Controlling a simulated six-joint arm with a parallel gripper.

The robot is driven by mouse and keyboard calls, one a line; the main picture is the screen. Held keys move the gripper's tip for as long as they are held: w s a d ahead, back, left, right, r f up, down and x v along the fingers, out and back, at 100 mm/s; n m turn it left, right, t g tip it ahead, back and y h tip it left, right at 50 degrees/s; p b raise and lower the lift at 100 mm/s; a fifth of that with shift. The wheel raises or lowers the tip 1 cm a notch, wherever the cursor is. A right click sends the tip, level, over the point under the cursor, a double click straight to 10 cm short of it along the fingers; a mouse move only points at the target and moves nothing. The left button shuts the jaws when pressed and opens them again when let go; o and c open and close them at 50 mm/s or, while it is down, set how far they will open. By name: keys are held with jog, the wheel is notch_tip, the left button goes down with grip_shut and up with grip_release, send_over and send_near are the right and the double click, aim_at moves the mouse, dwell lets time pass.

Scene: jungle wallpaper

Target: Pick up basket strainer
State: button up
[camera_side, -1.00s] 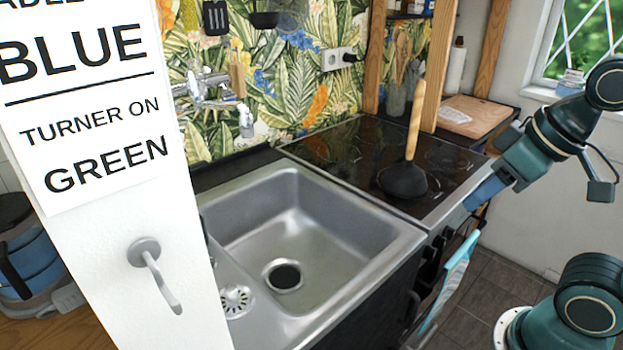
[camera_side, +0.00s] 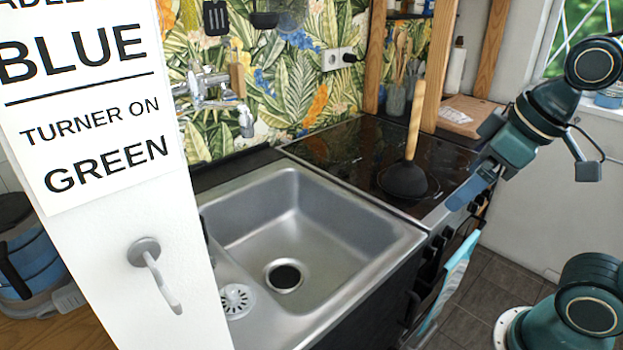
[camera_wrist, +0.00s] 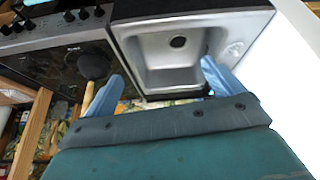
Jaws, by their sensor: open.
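The basket strainer (camera_side: 237,300) is a round, pale perforated disc. It sits in a small recess on the steel ledge left of the sink's drain hole (camera_side: 285,276). In the wrist view the strainer (camera_wrist: 234,50) lies at the right, beyond the right finger. My gripper (camera_side: 468,188) is over the right edge of the stove, far to the right of the strainer. In the wrist view my gripper (camera_wrist: 162,85) shows two blue fingers spread wide with nothing between them.
A plunger (camera_side: 407,170) with a wooden handle stands upright on the black stovetop (camera_side: 330,147). The steel sink basin (camera_side: 310,228) is empty. A white panel with printed text (camera_side: 95,180) and a hook rises at the left. A wooden post (camera_side: 436,65) stands behind the stove.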

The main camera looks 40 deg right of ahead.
jog(key=w+a+r+n+g, duration=0.1)
jog(key=w+a+r+n, duration=0.3)
jog(key=w, duration=0.4)
jog(key=n+g, duration=0.4)
jog(key=n, duration=1.3)
send_over(230, 289)
notch_tip(230, 289, down, 13)
jog(key=shift+a+r, duration=0.1)
jog(key=shift+r, duration=0.1)
jog(key=shift+f, duration=0.1)
jog(key=shift+f, duration=4.15)
